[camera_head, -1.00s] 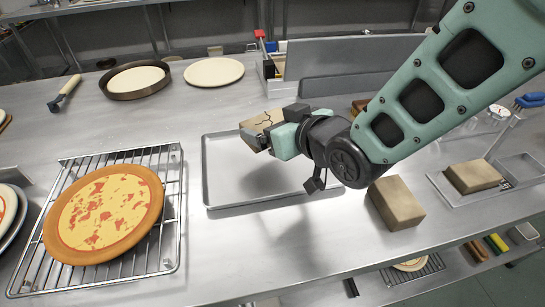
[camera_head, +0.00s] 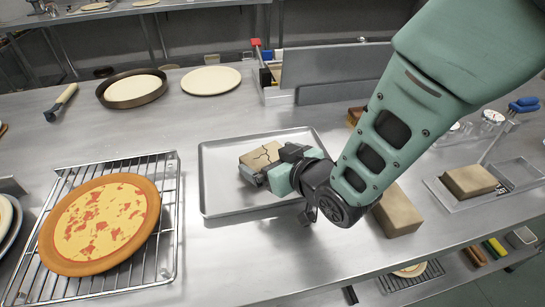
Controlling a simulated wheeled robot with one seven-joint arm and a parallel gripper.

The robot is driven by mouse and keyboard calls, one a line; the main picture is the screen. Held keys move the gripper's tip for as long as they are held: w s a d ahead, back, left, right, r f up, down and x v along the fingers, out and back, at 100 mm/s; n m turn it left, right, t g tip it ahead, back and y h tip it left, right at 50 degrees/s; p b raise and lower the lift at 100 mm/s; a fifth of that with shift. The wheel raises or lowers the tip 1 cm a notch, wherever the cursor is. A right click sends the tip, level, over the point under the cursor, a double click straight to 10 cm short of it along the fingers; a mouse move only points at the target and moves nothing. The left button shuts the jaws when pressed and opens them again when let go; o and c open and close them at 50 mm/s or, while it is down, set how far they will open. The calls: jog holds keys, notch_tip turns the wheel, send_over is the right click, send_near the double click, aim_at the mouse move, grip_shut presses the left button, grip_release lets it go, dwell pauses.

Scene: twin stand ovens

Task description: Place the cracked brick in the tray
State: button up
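The cracked brick (camera_head: 262,158) is tan with dark crack lines across its top. It is at my gripper (camera_head: 266,176), over the middle of the grey metal tray (camera_head: 219,198). The near finger lies along the brick's front side; the far finger is partly hidden by the gripper body. My gripper appears shut on the brick. The brick is low in the tray area; whether it touches the tray floor I cannot tell.
A pizza (camera_head: 103,220) on a wire rack (camera_head: 166,255) stands left of the tray. A plain brick (camera_head: 397,212) lies to the right, partly behind my arm. A pan (camera_head: 132,102) and a flat dough disc (camera_head: 211,80) are behind.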

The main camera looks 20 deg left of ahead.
jog(key=shift+r, duration=0.2)
jog(key=b+v, duration=0.1)
jog(key=v, duration=1.1)
jog(key=shift+w+d+h, duration=0.1)
jog(key=shift+d+h, duration=0.4)
jog(key=s+d+g+h, duration=0.1)
jog(key=d, duration=0.2)
jog(key=s+d+m+g+h, duration=0.1)
jog(key=d+h, duration=0.1)
jog(key=d, duration=0.1)
jog(key=s+d+m+g+h, duration=0.1)
jog(key=d+h, duration=0.1)
jog(key=shift+s+d+f+g, duration=0.1)
jog(key=shift+d+f+g, duration=0.2)
jog(key=shift+d, duration=0.1)
jog(key=s+d+r+m+g+h, duration=0.1)
jog(key=s+d+g+h, duration=0.3)
jog(key=s+d, duration=0.5)
jog(key=shift+d+r, duration=0.45)
jog(key=shift+r, duration=0.4)
jog(key=shift+s, duration=0.15)
